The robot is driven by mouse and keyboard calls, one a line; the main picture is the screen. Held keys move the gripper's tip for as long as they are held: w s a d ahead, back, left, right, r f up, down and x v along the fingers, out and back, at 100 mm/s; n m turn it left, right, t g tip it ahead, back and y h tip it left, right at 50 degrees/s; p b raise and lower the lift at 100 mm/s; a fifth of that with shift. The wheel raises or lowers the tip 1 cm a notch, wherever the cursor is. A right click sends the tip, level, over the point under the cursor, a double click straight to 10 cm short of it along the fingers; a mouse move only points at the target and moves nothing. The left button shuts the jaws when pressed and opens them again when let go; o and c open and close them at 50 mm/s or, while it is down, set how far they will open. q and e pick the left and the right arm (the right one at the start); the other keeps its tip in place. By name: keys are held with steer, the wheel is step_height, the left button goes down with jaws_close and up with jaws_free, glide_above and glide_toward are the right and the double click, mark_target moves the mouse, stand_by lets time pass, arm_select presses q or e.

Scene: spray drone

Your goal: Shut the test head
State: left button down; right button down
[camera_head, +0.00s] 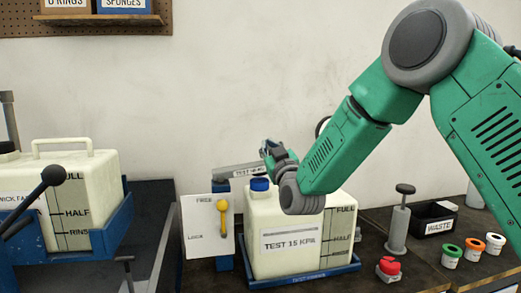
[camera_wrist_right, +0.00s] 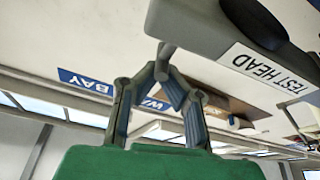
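The test head (camera_head: 238,171) is a grey bar with a white label, reaching from a blue post (camera_head: 221,187) over the tank (camera_head: 290,235) marked TEST 15 KPA. It tilts slightly up to the right and stands apart above the tank's blue cap (camera_head: 260,184). My right gripper (camera_head: 268,150) is at the bar's right end. In the right wrist view, the gripper's fingertips (camera_wrist_right: 163,72) close together on a grey peg-like handle (camera_wrist_right: 166,52) beside the labelled test head (camera_wrist_right: 262,62). Exact contact is hard to see. My left gripper is out of view.
A white plate with a yellow lever (camera_head: 223,215) stands left of the tank; the lever is upright. Another tank (camera_head: 85,190) sits in a blue cradle at left. At right are a grey plunger (camera_head: 400,220), red knob (camera_head: 389,268), waste bin (camera_head: 435,222) and small pots (camera_head: 473,249).

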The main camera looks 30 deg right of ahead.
steer(key=shift+s+d+f+m+h+b, duration=0.1)
steer(key=shift+d+f+m+h+b, duration=0.1)
steer(key=shift+d+f+m+b, duration=0.25)
steer(key=shift+s+d+f+m+h+b, duration=0.1)
steer(key=shift+d+f+m+h+b, duration=0.1)
steer(key=shift+f+m, duration=0.35)
steer(key=shift+a+f, duration=0.1)
steer(key=shift+f, duration=0.05)
